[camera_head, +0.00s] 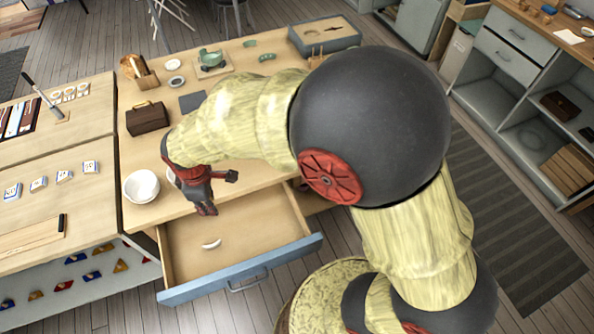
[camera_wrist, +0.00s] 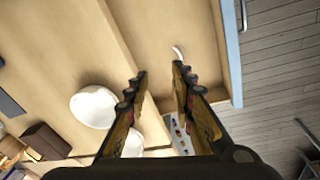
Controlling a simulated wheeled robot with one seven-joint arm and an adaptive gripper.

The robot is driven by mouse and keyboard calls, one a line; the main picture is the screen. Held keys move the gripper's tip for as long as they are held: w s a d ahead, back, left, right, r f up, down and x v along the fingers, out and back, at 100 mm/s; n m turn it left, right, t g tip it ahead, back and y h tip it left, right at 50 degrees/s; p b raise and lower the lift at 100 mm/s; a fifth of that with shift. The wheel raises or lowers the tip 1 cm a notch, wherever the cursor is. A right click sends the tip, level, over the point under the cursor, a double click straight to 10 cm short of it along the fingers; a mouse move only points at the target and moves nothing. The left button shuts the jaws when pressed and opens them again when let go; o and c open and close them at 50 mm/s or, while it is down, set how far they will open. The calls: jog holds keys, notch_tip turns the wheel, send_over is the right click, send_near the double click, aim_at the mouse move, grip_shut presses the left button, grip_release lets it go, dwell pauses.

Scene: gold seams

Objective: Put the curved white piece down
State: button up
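The curved white piece (camera_head: 211,244) lies on the floor of the open drawer (camera_head: 270,225), apart from its walls. It also shows in the wrist view as a small white sliver (camera_wrist: 179,53) beyond my fingertips. My gripper (camera_head: 220,193) is above the back part of the drawer, near the table edge. In the wrist view my gripper (camera_wrist: 160,72) has its two fingers apart, with nothing between them. The piece is clear of the fingers.
A white bowl (camera_head: 141,186) stands on the table left of my gripper, with another white vessel partly hidden beside it. A brown box (camera_head: 147,118), a dark grey square (camera_head: 192,102) and a green pot (camera_head: 211,58) are farther back. The drawer front (camera_head: 240,270) juts over the floor.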

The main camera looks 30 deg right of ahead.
jog(key=s+d+r+m+t, duration=0.1)
jog(key=s+d+r+m, duration=0.15)
jog(key=d+r, duration=0.4)
jog(key=s+d+r+m+t, duration=0.1)
jog(key=d+r+m, duration=0.35)
jog(key=r, duration=0.25)
jog(key=s+d+r+m+t, duration=0.2)
jog(key=s+d+r+m, duration=0.4)
jog(key=s+d, duration=0.4)
jog(key=shift+s+d+r+m, duration=0.15)
jog(key=shift+s+r+m, duration=0.15)
jog(key=shift+s+r, duration=0.65)
jog(key=shift+s+f, duration=0.1)
